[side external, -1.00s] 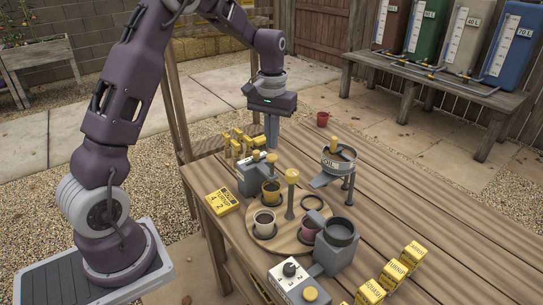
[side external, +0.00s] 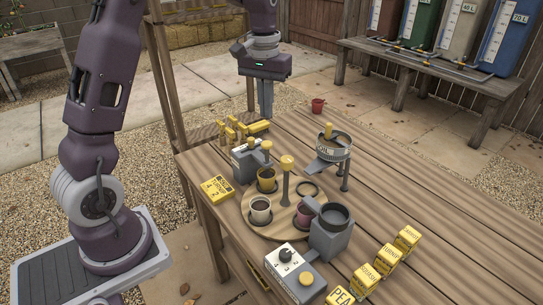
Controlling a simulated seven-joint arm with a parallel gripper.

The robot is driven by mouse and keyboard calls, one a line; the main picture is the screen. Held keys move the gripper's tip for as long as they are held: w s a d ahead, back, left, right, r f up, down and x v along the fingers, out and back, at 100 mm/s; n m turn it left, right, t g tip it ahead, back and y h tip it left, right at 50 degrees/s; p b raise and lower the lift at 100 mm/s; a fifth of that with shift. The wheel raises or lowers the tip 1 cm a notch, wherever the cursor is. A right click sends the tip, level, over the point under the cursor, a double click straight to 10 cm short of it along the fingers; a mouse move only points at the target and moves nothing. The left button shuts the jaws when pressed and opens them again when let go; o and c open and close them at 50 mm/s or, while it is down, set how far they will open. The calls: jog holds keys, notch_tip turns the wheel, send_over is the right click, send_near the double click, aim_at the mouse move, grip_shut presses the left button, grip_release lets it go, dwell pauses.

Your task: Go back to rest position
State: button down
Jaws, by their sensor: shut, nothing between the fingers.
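My gripper (side external: 265,112) hangs fingers-down in the side external view, above the far left part of the wooden table (side external: 420,190). Its fingers are together with nothing between them. It is apart from everything on the table.
A grey dispenser (side external: 330,235) and a control box with a dial (side external: 287,268) stand in front. A funnel stand (side external: 333,150) is behind the tray. Yellow blocks (side external: 387,257) line the front right. A red pot (side external: 318,105) stands at the back. The table's right side is clear.

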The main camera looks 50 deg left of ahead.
jog(key=s+d+r+m+t, duration=0.2)
jog(key=s+d+r, duration=0.5)
jog(key=s, duration=0.1)
jog(key=s+d+m+t, duration=0.1)
jog(key=s+d+m, duration=0.1)
jog(key=s, duration=0.6)
jog(key=s+d+m+t, duration=0.1)
jog(key=s+d+t, duration=0.1)
jog(key=s+d, duration=0.3)
jog(key=s, duration=0.4)
jog(key=shift+s+f+m, duration=0.25)
jog(key=shift+m, duration=0.15)
